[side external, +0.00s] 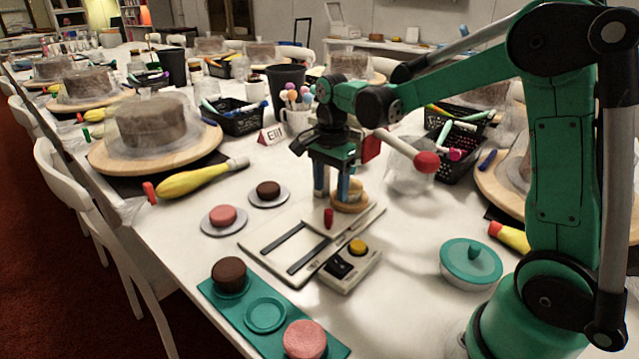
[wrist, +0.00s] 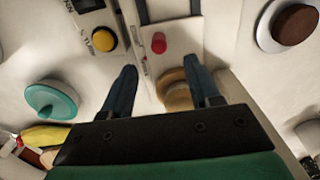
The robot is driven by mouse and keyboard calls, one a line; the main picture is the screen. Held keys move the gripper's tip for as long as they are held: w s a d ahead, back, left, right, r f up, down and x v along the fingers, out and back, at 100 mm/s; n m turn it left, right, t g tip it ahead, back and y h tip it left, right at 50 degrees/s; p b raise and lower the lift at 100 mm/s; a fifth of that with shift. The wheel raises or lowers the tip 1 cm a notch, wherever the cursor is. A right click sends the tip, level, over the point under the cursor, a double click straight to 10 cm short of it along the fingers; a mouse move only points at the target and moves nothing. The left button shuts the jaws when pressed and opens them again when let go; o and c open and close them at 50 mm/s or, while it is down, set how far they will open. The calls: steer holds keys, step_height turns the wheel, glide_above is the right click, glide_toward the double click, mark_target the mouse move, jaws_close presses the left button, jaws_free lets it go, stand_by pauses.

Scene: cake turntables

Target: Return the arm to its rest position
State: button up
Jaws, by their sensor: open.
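My gripper (side external: 333,195) points down above the white sliding-plate device (side external: 262,243), its fingers apart. In the wrist view my gripper (wrist: 163,80) shows two dark fingers with a gap between them. A round tan piece (side external: 350,204) with a pale top stands on the device's far end, close behind the fingers. In the wrist view the tan piece (wrist: 174,86) shows partly between the fingers, nearer the right one, and its lower part is hidden by my gripper. I cannot tell whether a finger touches it. A red knob (side external: 328,217) stands on the plate just in front.
A control box with a yellow button (side external: 357,247) adjoins the device. A teal tray (side external: 225,300) holds a brown cake and a pink cake. Small plates carry a pink cake (side external: 222,214) and a brown cake (side external: 268,188). A teal-lidded bowl (side external: 470,262) stands right. Mugs and baskets crowd behind.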

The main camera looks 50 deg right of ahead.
steer(key=shift+r, duration=1)
steer(key=shift+s+a+r+n, duration=0.15)
steer(key=shift+a+r+n, duration=0.1)
steer(key=shift+n, duration=0.15)
steer(key=s+a+r+n+t, duration=0.1)
steer(key=s+a+n+t, duration=0.6)
steer(key=n, duration=1)
steer(key=shift+s+a+r, duration=0.3)
steer(key=shift+s+a, duration=0.05)
